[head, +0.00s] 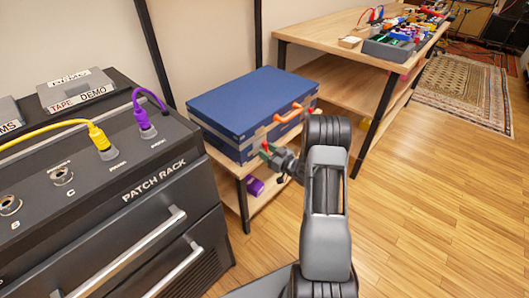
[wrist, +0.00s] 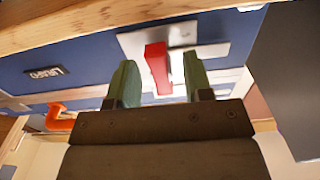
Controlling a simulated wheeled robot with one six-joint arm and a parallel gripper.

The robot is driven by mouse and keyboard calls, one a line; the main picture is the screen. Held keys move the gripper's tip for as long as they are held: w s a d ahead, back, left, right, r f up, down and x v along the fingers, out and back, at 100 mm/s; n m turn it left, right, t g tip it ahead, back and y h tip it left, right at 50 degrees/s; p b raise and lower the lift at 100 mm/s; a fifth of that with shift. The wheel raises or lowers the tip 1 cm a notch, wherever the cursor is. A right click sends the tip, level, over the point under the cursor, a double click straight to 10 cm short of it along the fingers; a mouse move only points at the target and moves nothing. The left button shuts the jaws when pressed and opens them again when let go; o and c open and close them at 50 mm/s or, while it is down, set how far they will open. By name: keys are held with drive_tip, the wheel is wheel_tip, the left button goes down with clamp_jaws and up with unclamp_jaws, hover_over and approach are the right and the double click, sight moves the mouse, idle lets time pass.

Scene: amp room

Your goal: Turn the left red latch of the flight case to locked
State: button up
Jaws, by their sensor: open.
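The blue flight case (head: 250,105) stands on a wooden shelf, with an orange handle (head: 290,114) on its front. The handle also shows at lower left in the wrist view (wrist: 60,117). The left red latch (wrist: 157,66) sits on a silver plate (wrist: 205,38) on the case front. In the wrist view it points roughly up and down the picture, slightly tilted. My gripper (wrist: 162,80) is open, with one green finger on each side of the latch and gaps visible. In the head view my gripper (head: 268,155) is at the case's front left, largely hiding the latch.
A shelf edge (wrist: 80,22) runs close along the top of the wrist view. The black patch rack (head: 130,180) with cables stands left of the case. A purple object (head: 255,187) lies on the lower shelf. A wooden bench (head: 345,50) stands behind right. Open floor (head: 430,200) lies right.

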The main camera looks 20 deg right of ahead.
drive_tip(key=shift+x, duration=0.85)
drive_tip(key=shift+c, duration=0.2)
clamp_jaws()
